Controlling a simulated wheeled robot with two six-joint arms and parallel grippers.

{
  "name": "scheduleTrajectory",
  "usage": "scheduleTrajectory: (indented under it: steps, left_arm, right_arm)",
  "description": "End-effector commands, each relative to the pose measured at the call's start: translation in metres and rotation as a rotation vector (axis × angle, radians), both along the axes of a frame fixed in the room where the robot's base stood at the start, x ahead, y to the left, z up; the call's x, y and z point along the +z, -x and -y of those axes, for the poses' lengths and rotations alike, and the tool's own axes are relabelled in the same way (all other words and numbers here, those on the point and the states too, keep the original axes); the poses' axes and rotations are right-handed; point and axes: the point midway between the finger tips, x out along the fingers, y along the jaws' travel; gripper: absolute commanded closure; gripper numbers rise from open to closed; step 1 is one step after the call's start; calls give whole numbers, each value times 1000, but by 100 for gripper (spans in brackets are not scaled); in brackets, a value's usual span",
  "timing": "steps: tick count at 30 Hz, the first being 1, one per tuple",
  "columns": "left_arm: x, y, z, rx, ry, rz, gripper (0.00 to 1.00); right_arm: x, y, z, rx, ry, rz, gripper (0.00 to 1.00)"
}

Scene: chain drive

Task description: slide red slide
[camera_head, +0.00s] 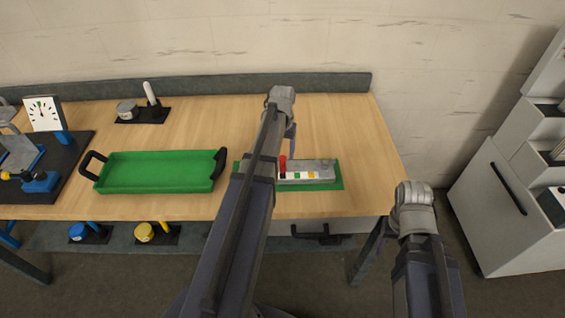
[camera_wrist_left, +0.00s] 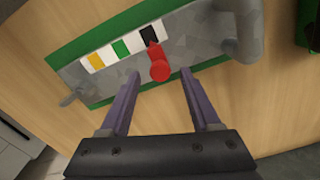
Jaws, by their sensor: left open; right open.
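The red slide (camera_head: 283,163) stands upright on a grey metal rail (camera_head: 322,168) on a green base (camera_head: 331,184). It is at the rail's left end in the head view, by the black patch of a colour strip. In the left wrist view the red slide (camera_wrist_left: 159,68) shows its round knob, with its pointer at the black patch (camera_wrist_left: 149,34). My left gripper (camera_wrist_left: 160,76) is open, its purple fingers on either side of the knob in that view; I cannot tell whether they touch it. My right gripper (camera_head: 390,226) is mostly hidden by its wrist, off the table's front right.
A green tray (camera_head: 160,172) with black handles lies left of the rail. A dial gauge (camera_head: 43,113) stands at the far left. A white-handled item (camera_head: 151,95) is at the back. White drawers (camera_head: 505,205) stand right. The table's right part is clear.

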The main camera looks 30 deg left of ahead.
Motion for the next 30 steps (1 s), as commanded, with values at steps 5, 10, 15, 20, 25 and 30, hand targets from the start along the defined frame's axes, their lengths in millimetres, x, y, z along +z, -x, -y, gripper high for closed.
scheduleTrajectory:
  steps: [5,10,15,20,25,30]
  left_arm:
    - [-24,0,0,0,0,0,37]
    - [-26,0,0,0,0,0,37]
    - [-25,0,0,0,0,0,37]
    - [-25,0,0,0,0,0,52]
    - [-25,0,0,0,0,0,72]
    - [-25,0,0,0,0,0,91]
  right_arm:
    - [-24,0,0,-1,0,0,39]
    - [-26,0,0,-1,0,0,39]
    - [-25,0,0,-1,0,0,39]
    - [-25,0,0,-1,0,0,39]
    - [-25,0,0,-1,0,0,39]
    - [-25,0,0,-1,0,0,39]
